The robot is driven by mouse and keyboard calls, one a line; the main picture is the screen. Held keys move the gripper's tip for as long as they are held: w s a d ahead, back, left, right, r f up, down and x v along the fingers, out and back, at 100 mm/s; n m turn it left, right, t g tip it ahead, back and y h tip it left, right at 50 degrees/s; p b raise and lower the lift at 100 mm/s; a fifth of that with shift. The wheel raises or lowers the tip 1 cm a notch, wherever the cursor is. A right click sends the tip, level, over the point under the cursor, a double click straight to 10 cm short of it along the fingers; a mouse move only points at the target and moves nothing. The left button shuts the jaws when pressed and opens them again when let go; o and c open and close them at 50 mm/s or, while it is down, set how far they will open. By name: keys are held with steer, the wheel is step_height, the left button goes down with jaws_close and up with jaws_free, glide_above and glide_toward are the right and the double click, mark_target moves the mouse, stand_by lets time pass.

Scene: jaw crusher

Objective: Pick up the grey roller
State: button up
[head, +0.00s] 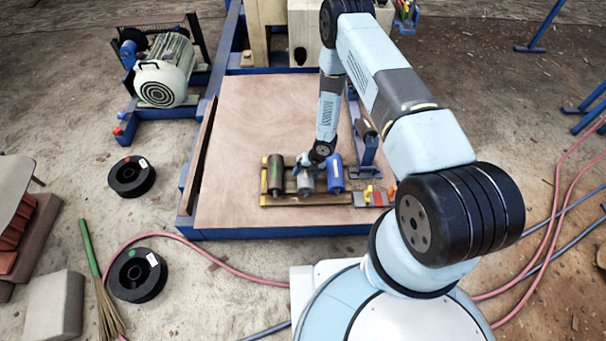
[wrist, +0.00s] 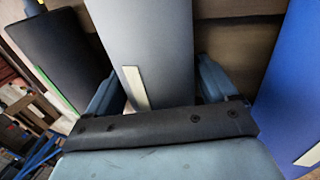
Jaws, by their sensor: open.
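The grey roller (head: 305,183) lies between a black roller (head: 275,175) and a blue roller (head: 336,174) on a wooden rack (head: 300,201) on the plywood platform. My gripper (head: 305,162) is down at the grey roller's far end and partly covers it. In the wrist view the grey roller (wrist: 148,45) runs between the two light-blue fingers of my gripper (wrist: 160,85), which are open with one on each side. A pale strip marks the grey roller. The black roller (wrist: 55,55) is close on the left and the blue roller (wrist: 295,95) close on the right.
A blue metal bracket (head: 366,145) stands just right of the blue roller. Small coloured pieces (head: 374,194) lie at the rack's right end. The plywood platform (head: 235,130) is clear to the left and behind. A motor (head: 163,75) stands at the back left.

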steer(key=c, duration=1.5)
steer(key=shift+o, duration=0.2)
steer(key=shift+r, duration=0.1)
